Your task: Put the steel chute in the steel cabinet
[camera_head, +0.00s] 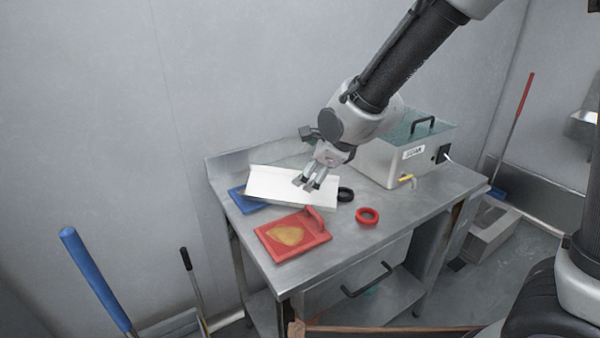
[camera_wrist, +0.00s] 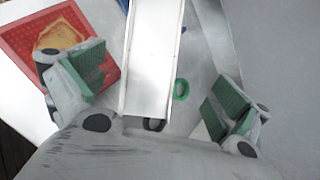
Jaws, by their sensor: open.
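The steel chute (camera_head: 275,184), a bright, pale open channel, lies at the back left of the steel table, partly over a blue tray. My gripper (camera_head: 308,184) is above its right part, pointing down. In the wrist view the chute (camera_wrist: 153,55) runs lengthwise between the spread green-padded fingers of my gripper (camera_wrist: 155,92), with gaps on both sides. The jaws are open and empty. A steel front (camera_head: 345,270) with a black handle sits under the tabletop and looks shut; it may be the cabinet. Its inside is hidden.
A red tray (camera_head: 310,241) with a yellowish heap lies in front of the chute. A black ring (camera_head: 346,194) and a red ring (camera_head: 367,217) lie to the right. A steel machine (camera_head: 390,165) stands at the back right. The right front tabletop is clear.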

